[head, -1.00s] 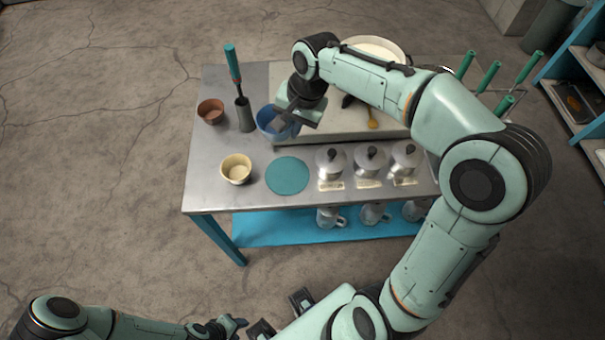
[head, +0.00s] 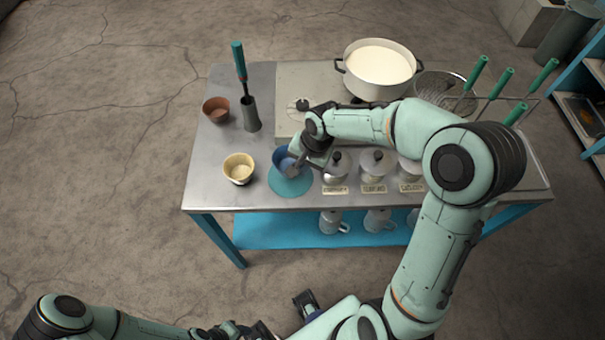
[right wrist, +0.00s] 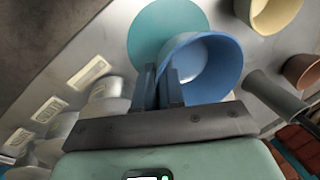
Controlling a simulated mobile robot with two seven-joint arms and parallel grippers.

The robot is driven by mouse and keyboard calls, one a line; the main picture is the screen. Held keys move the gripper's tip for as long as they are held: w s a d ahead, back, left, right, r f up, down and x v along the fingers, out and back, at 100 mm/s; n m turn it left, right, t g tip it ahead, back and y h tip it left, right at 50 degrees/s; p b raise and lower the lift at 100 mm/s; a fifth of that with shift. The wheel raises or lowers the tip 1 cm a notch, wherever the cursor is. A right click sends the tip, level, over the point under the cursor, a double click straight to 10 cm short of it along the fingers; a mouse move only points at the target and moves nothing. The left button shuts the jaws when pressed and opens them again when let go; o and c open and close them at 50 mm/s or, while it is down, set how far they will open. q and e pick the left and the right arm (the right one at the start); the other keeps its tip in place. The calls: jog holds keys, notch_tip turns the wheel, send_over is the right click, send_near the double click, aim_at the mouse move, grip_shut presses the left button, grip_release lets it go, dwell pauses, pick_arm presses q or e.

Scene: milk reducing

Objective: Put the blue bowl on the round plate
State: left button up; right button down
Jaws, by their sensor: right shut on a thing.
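The blue bowl (head: 281,160) is held by its rim in my right gripper (head: 298,158), over the back part of the round teal plate (head: 291,187). In the right wrist view the gripper's fingers (right wrist: 163,88) pinch the wall of the bowl (right wrist: 208,68), and the plate (right wrist: 160,28) shows beyond it, partly hidden by the bowl. The bowl looks close to upright. I cannot tell whether its base touches the plate. My left gripper (head: 232,330) is low at the bottom edge of the head view, away from the table, its jaws unclear.
A cream bowl (head: 238,168) stands left of the plate, and lidded metal canisters (head: 374,164) stand close on the right. A brown bowl (head: 216,109) and a metal holder with a green-handled tool (head: 251,115) are behind left. A white pot (head: 377,70) stands at the back.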

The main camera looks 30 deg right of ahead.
aim_at(300, 180)
jog(key=shift+s+d+x, duration=0.1)
jog(key=shift+s+x, duration=0.05)
jog(key=shift+x, duration=0.55)
jog(key=shift+s+d+x, duration=0.1)
jog(key=shift+x, duration=0.65)
jog(key=shift+s+d+x, duration=0.1)
jog(key=shift+s+x, duration=0.05)
jog(key=shift+x, duration=0.55)
jog(key=shift+f, duration=0.15)
jog(key=shift+f+b, duration=0.15)
jog(key=shift+b, duration=0.25)
jog(key=c, duration=1.2)
grip_release()
jog(key=shift+c, duration=0.2)
jog(key=shift+r+p, duration=0.3)
jog(key=shift+r, duration=0.2)
jog(key=p+v, duration=0.1)
jog(key=v, duration=1)
jog(key=shift+r, duration=0.2)
